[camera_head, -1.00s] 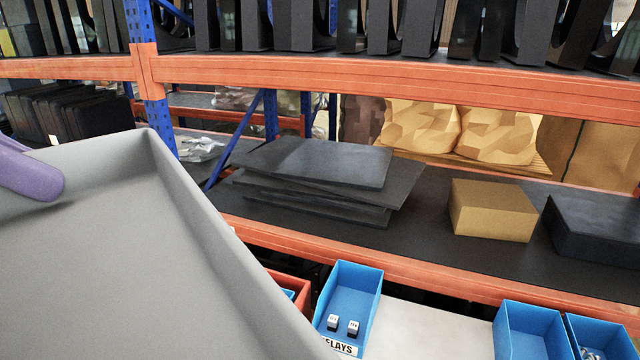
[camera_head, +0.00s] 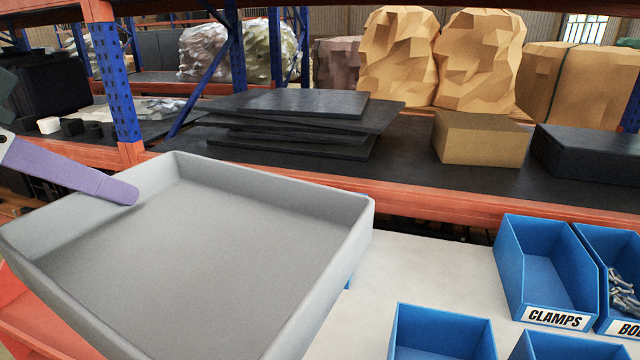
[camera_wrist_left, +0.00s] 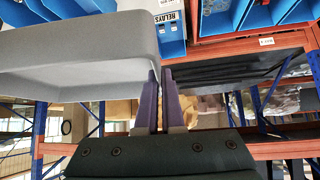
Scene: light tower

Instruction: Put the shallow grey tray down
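The shallow grey tray (camera_head: 200,250) fills the lower left of the head view, open side up, with its inside empty. It covers part of the white work surface (camera_head: 430,275); whether it touches that surface I cannot tell. My left gripper (camera_head: 128,192) reaches in from the left, with one purple finger over the tray's left wall and inside it. In the left wrist view the two fingers (camera_wrist_left: 160,78) are close together at the end of the tray wall (camera_wrist_left: 80,50), so the gripper appears shut on that wall. My right gripper is not in view.
Blue bins stand on the right: the CLAMPS bin (camera_head: 545,275), a bolts bin (camera_head: 618,285) and others in front. A red bin (camera_head: 40,320) shows at the lower left. Behind runs an orange shelf beam (camera_head: 500,205) with dark panels (camera_head: 300,125) and a cardboard box (camera_head: 480,140).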

